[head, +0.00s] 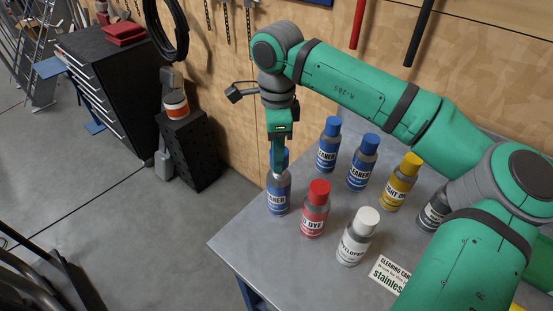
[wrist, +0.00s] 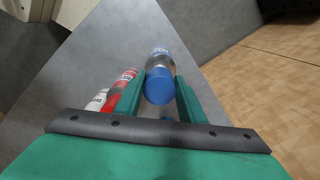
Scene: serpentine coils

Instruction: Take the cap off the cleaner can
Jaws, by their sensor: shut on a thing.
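A cleaner can (head: 279,198) with a grey top and a blue CLEANER label stands upright near the table's left edge. My gripper (head: 279,165) points down over it, shut on its blue cap (head: 286,157). In the wrist view the cap (wrist: 159,88) sits between my two fingers (wrist: 160,95), in line with the can (wrist: 160,54). The cap looks a little high over the can, but I cannot tell whether there is a gap. Two more blue-capped cleaner cans, (head: 327,152) and (head: 362,170), stand behind to the right.
A red dye can (head: 315,215) stands close by at the right front, with a white-capped developer can (head: 356,242) beyond it. A yellow-capped can (head: 401,186) and a dark can (head: 432,213) stand further right. A sign card (head: 389,272) lies at the front. The table's left front corner is bare.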

